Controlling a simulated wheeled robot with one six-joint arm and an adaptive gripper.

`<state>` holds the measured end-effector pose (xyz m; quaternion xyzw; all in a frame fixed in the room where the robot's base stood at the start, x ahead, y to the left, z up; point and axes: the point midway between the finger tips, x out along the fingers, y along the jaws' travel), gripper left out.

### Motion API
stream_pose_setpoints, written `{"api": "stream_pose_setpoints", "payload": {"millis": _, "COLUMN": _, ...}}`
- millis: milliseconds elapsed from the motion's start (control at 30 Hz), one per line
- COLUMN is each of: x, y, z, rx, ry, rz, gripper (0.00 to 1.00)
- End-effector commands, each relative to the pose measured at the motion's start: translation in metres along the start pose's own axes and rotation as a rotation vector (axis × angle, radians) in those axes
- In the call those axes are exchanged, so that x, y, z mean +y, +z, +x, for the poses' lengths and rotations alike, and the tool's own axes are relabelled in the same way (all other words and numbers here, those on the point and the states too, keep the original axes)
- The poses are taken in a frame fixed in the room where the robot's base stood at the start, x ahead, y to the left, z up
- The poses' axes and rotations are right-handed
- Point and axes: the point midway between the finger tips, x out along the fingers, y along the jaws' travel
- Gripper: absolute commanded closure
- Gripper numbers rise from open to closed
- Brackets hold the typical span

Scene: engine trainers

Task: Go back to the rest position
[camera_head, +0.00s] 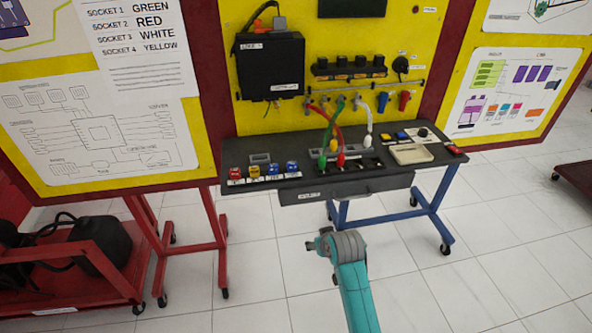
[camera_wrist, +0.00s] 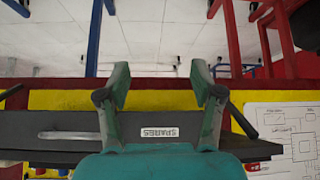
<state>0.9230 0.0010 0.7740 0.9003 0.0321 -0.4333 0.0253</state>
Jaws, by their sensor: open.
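My gripper (camera_wrist: 160,84) is open in the wrist view, with its two teal fingers apart and nothing between them. My arm's end section (camera_head: 342,247) shows in the head view, in front of and below the bench (camera_head: 440,158), over the tiled floor. The drawer front (camera_head: 355,190) of the bench is shut in the head view. In the wrist view, which is upside down, the drawer front (camera_wrist: 70,135) with its SPARES label lies beyond the fingers; I see no contact.
On the bench stand coloured plugs (camera_head: 262,171), a socket block with red, green and white cables (camera_head: 345,160), and a beige tray (camera_head: 411,154). A red cart (camera_head: 75,290) is at left. Blue bench legs (camera_head: 432,205) stand behind my arm. Floor in front is clear.

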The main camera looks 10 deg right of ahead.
Motion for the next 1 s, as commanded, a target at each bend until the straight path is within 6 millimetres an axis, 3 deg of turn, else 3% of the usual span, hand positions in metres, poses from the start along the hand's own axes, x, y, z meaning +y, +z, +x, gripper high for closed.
{"api": "stream_pose_setpoints", "payload": {"millis": 133, "x": 0.000, "y": 0.005, "z": 0.000, "rx": 0.002, "ry": 0.000, "rz": 0.001, "gripper": 0.34}}
{"api": "stream_pose_setpoints", "payload": {"millis": 233, "x": -0.002, "y": 0.022, "z": 0.001, "rx": 0.013, "ry": 0.003, "rz": 0.003, "gripper": 0.34}}
{"api": "stream_pose_setpoints", "payload": {"millis": 467, "x": -0.007, "y": 0.096, "z": -0.010, "rx": 0.085, "ry": 0.015, "rz": 0.015, "gripper": 0.34}}
{"api": "stream_pose_setpoints", "payload": {"millis": 767, "x": -0.015, "y": 0.187, "z": -0.053, "rx": 0.198, "ry": 0.032, "rz": 0.030, "gripper": 0.34}}
{"api": "stream_pose_setpoints", "payload": {"millis": 1000, "x": -0.021, "y": 0.246, "z": -0.108, "rx": 0.287, "ry": 0.042, "rz": 0.040, "gripper": 0.34}}
